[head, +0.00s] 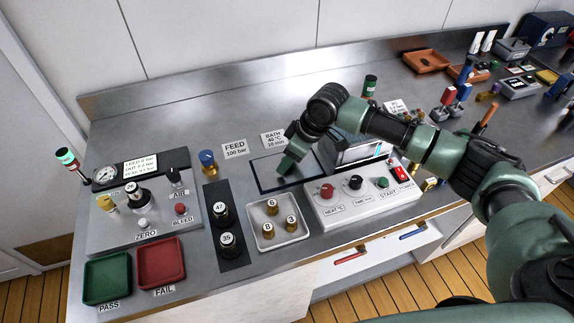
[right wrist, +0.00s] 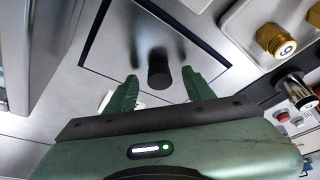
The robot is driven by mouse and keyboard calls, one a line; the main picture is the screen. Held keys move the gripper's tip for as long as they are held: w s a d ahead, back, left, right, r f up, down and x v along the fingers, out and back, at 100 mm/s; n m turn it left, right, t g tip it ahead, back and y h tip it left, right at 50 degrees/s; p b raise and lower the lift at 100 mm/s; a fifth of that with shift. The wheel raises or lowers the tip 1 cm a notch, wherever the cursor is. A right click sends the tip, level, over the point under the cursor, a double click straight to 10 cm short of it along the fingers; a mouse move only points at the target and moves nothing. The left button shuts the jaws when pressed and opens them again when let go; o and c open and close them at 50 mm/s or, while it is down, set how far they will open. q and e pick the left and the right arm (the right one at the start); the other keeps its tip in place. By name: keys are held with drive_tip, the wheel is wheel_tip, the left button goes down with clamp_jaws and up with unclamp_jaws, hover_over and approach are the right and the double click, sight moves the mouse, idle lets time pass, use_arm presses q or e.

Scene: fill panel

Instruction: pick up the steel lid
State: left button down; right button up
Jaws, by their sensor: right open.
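The steel lid (head: 270,178) is a flat, shiny plate inside a dark square border on the bench, behind the white tray. In the right wrist view the lid (right wrist: 112,50) has an upright black knob (right wrist: 158,72) near its middle. My right gripper (head: 286,163) hangs over the lid and hides the knob in the head view. In the right wrist view the right gripper (right wrist: 160,78) is open, with one green finger on each side of the knob. Whether the fingers touch the knob I cannot tell. My left gripper is not in view.
The white bath unit (head: 335,208) with knobs stands close right of the lid. A white tray (head: 262,240) with brass fittings is in front. A gauge panel (head: 110,235) and green and red trays lie left. Bare steel bench (head: 200,120) is behind.

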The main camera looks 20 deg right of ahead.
clamp_jaws()
drive_tip(key=shift+r, duration=0.15)
